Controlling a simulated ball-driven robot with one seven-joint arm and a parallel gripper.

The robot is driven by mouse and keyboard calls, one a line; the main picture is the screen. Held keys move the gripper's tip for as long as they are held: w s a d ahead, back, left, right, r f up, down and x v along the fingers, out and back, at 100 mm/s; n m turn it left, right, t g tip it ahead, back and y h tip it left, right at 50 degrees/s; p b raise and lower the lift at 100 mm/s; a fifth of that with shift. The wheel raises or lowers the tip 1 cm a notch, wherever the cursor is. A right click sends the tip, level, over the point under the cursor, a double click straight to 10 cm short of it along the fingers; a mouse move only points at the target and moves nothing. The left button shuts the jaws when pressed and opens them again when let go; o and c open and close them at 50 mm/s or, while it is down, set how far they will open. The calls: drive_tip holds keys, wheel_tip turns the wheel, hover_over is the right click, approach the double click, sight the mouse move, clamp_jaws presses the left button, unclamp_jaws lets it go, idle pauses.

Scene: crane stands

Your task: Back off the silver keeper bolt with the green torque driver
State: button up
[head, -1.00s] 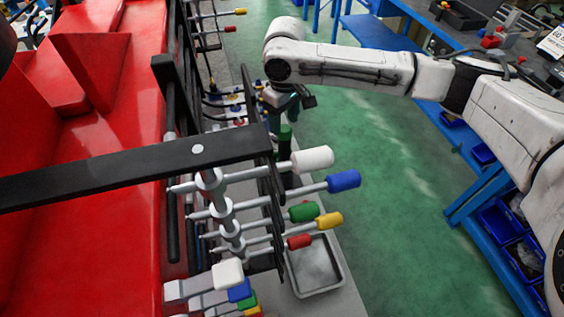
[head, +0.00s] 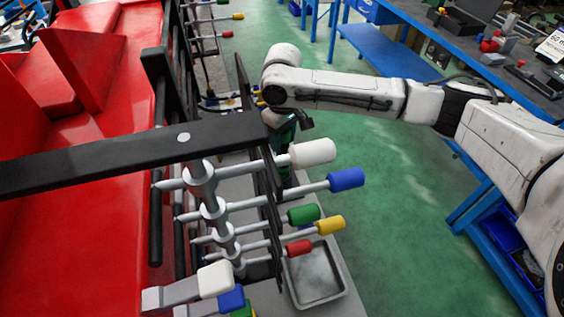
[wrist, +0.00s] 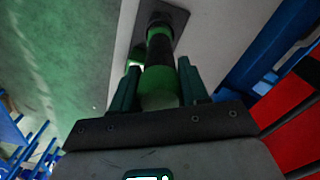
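The green torque driver (wrist: 160,60) stands upright in the wrist view, a green and black cylinder above a dark square plate. My gripper (wrist: 160,80) has its two green fingers on either side of the driver, with what looks like a narrow gap at each side; contact is hard to judge. In the head view my gripper (head: 284,130) is low behind the white-handled lever, its fingertips partly hidden. A small silver round bolt head (head: 184,137), which looks like the keeper bolt, sits on the black bar (head: 100,160) across the levers.
Grey levers with white (head: 312,152), blue (head: 346,179), green, yellow and red handles project close to my gripper. A grey tray (head: 314,275) lies below them. Red machine body (head: 90,220) fills the left. Green floor (head: 400,220) is clear; a blue workbench (head: 400,60) stands behind.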

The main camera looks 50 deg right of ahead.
clamp_jaws()
drive_tip(key=shift+r, duration=0.1)
drive_tip(key=shift+r, duration=0.15)
drive_tip(key=shift+r+p, duration=2.8)
drive_tip(key=shift+p, duration=0.05)
drive_tip(key=shift+r+p, duration=0.65)
drive_tip(key=shift+r, duration=2.05)
